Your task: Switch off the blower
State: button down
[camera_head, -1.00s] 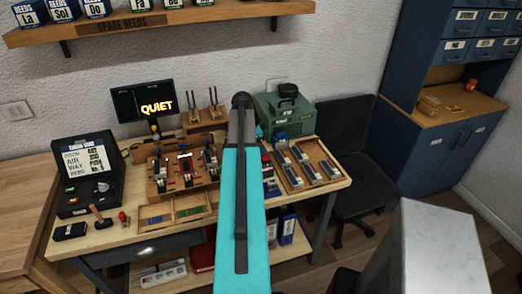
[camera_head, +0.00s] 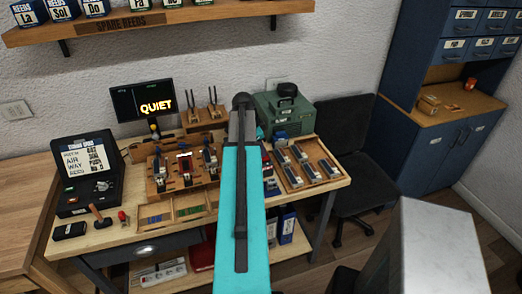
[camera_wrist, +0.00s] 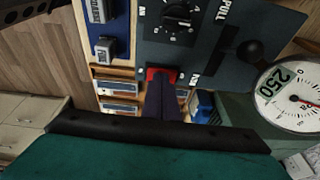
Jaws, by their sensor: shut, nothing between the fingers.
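The blower is a green box (camera_head: 285,112) with a black handle on top, at the back right of the bench. In the wrist view its dark front panel (camera_wrist: 215,45) shows a black rotary knob (camera_wrist: 180,14), a lever with a black ball (camera_wrist: 250,52) beside "PULL", and a round white gauge (camera_wrist: 290,100). A red switch (camera_wrist: 160,73) sits at the panel's edge. My gripper (camera_wrist: 163,88) is shut and empty, its dark fingertips right at the red switch and covering part of it. I cannot tell contact or the switch position. In the head view my arm hides the fingertips.
The bench (camera_head: 115,235) holds racks of reeds (camera_head: 305,165), a black case (camera_head: 85,175), a small hammer (camera_head: 98,217) and a screen reading "QUIET" (camera_head: 143,102). A black chair (camera_head: 340,140) stands to the right. A shelf (camera_head: 150,25) hangs above.

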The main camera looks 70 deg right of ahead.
jog(key=shift+s+d+p+v, duration=0.15)
jog(key=shift+p+v, duration=0.25)
jog(key=shift+v, duration=0.3)
jog(key=shift+s+d+p+v, duration=0.1)
jog(key=shift+p+v, duration=0.25)
jog(key=shift+v, duration=0.4)
jog(key=shift+s+d+p+v, duration=0.15)
jog(key=shift+p+v, duration=0.25)
jog(key=shift+v, duration=0.3)
jog(key=shift+s+a+r+b, duration=0.1)
jog(key=shift+a+r+b, duration=0.05)
jog(key=shift+r+b, duration=0.35)
jog(key=b+v, duration=0.3)
jog(key=v, duration=0.5)
jog(key=shift+r, duration=0.35)
jog(key=shift+a, duration=0.15)
jog(key=shift+a, duration=0.1)
jog(key=shift+r+y, duration=0.15)
jog(key=shift+y, duration=0.15)
